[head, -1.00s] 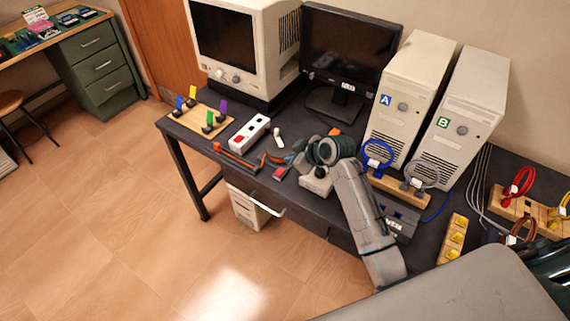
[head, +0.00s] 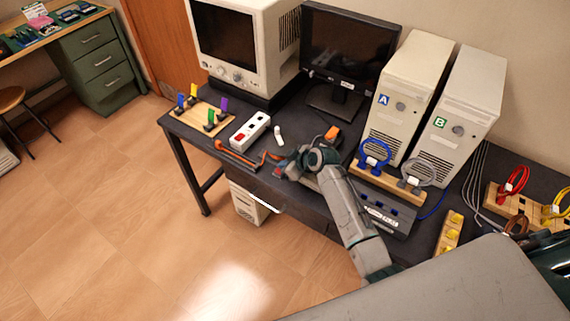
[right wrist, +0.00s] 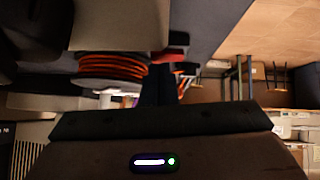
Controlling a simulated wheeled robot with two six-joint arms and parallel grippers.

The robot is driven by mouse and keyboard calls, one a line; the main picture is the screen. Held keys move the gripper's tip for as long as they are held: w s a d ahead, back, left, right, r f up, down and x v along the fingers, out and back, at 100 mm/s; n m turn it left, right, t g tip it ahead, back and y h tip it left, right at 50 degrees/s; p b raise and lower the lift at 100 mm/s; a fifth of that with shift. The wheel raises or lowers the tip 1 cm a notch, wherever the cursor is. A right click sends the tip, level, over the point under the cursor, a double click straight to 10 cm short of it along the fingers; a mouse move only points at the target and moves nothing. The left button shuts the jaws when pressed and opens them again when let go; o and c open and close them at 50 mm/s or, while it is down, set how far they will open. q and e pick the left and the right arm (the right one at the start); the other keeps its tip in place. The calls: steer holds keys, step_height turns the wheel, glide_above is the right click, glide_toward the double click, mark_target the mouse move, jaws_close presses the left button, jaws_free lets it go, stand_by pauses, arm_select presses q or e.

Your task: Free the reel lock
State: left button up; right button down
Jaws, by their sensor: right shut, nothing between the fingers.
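A reel wound with orange cable (right wrist: 112,68) shows in the right wrist view, left of my fingers; in the head view my arm hides most of that spot. A small red part (right wrist: 176,42) lies just beyond my fingertips in the right wrist view, and a bit of red (head: 277,171) shows beside the gripper in the head view. I cannot tell whether it is the lock or whether I touch it. My right gripper (head: 281,166) is shut and empty, low over the front of the desk. My left gripper is not in view.
Left of the gripper lie an orange-handled tool (head: 236,155) and a white power strip (head: 250,131). An orange piece (head: 332,133) is behind my arm. Blue and grey cable coils (head: 375,155) stand right, before the computer towers (head: 409,95). The monitor (head: 345,50) is behind.

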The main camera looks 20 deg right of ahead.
steer(key=shift+w+f+b, duration=0.25)
steer(key=shift+f+b, duration=0.1)
steer(key=shift+s+r, duration=0.25)
steer(key=shift+s, duration=0.05)
steer(key=shift+s+r, duration=0.1)
steer(key=shift+a+p, duration=0.3)
steer(key=shift+p, duration=0.25)
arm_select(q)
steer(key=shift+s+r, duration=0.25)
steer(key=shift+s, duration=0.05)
arm_select(e)
steer(key=shift+s+a, duration=0.35)
